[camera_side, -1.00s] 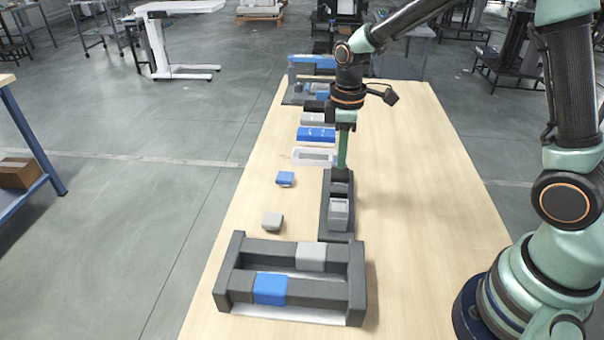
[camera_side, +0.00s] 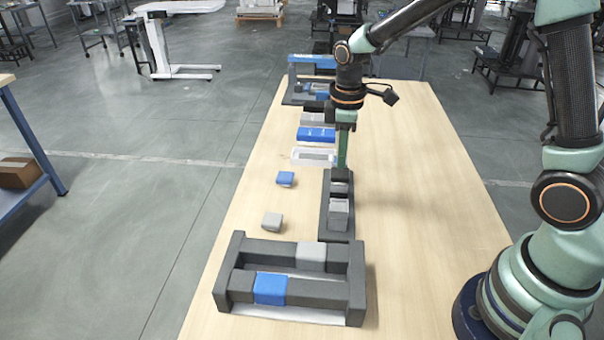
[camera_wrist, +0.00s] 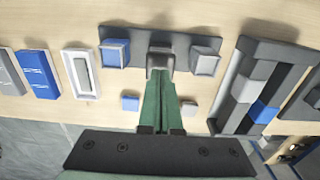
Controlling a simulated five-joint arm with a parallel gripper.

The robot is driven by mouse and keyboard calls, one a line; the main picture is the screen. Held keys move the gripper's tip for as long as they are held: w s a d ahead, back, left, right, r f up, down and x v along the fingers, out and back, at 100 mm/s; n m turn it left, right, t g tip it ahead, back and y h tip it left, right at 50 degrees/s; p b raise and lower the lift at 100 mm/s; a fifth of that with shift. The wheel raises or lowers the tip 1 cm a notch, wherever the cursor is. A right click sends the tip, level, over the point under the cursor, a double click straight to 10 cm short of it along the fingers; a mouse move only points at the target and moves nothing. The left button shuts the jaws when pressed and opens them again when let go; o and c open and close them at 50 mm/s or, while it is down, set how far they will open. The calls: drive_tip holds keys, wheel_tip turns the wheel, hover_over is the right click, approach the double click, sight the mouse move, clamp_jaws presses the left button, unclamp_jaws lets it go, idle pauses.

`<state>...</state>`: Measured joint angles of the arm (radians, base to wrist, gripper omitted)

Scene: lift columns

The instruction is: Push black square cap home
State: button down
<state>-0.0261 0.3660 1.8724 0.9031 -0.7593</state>
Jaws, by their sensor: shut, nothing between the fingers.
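The black square cap (camera_wrist: 160,57) is on the middle post of a dark base (camera_wrist: 182,43) in the wrist view. The same dark base (camera_side: 325,220) shows in the side view, left of the table's centre. My gripper (camera_wrist: 160,90) is shut and empty, pointing down at the cap. In the side view my gripper (camera_side: 341,166) ends at the base's middle or far part. The fingers partly cover the cap, so I cannot tell whether they touch it or how deep it sits.
A blue-topped post (camera_wrist: 115,52) and a grey-topped post (camera_wrist: 204,63) flank the cap. A loose blue block (camera_side: 285,179) and grey block (camera_side: 272,221) lie left of the base. A dark frame (camera_side: 240,262) stands in front. The table's right side is clear.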

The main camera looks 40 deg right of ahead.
sight(341, 172)
drive_tip(key=shift+f, duration=0.7)
drive_tip(key=shift+f, duration=0.1)
drive_tip(key=shift+f, duration=0.1)
idle(0.5)
idle(0.5)
wheel_tip(341, 172, up, 9)
drive_tip(key=shift+f, duration=0.2)
idle(0.7)
drive_tip(key=shift+r, duration=0.1)
